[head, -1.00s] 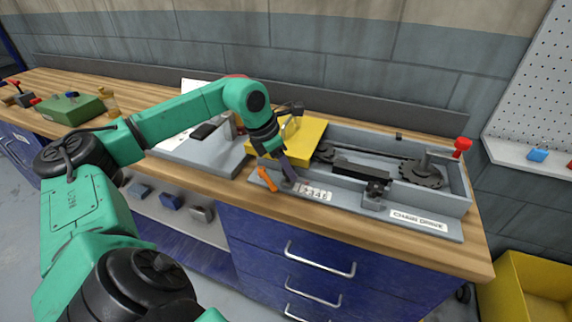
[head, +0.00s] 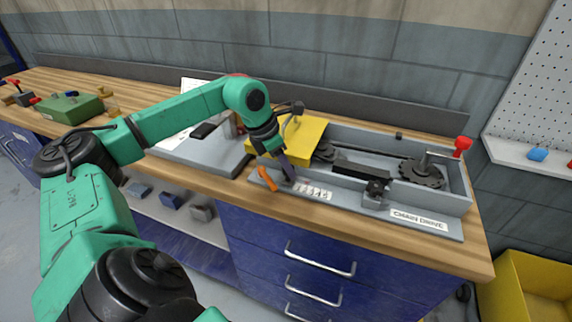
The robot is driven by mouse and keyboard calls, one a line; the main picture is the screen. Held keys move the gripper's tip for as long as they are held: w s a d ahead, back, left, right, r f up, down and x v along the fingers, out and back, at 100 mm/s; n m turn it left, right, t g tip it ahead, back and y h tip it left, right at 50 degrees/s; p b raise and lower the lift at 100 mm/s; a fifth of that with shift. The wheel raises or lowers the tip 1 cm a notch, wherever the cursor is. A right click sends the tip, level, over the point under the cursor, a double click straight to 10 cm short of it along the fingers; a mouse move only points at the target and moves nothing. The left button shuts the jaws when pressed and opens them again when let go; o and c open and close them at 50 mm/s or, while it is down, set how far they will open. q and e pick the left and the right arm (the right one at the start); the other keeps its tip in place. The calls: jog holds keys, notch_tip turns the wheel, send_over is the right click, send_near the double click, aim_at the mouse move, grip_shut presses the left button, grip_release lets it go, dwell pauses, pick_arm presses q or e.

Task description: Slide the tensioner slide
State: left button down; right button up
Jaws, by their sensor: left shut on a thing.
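The chain drive unit (head: 455,196) is a grey tray on the bench with a label on its front edge. Inside are a large dark sprocket (head: 422,174), a smaller one by the yellow cover (head: 303,139), and a dark bar (head: 362,172). My left gripper (head: 287,176) points down at the unit's front left, beside an orange lever (head: 267,179) and a white scale (head: 313,192). It is shut on a small part there, seemingly the tensioner slide, mostly hidden by the fingers. A dark clamp block (head: 376,189) sits farther right on the front rail. My right gripper is not in view.
A red-knobbed crank (head: 462,144) stands at the unit's right end. A grey panel (head: 200,152) lies to the left, and a green box (head: 72,108) at far left. A yellow bin (head: 530,290) is at lower right. The wooden front strip is clear.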

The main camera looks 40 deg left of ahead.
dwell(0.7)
pick_arm(q)
jog(key=shift+w+d+r, duration=0.1)
jog(key=shift+d+r, duration=0.05)
jog(key=shift+d, duration=0.05)
jog(key=c, duration=0.8)
grip_release()
jog(key=shift+r, duration=0.25)
jog(key=v, duration=1.4)
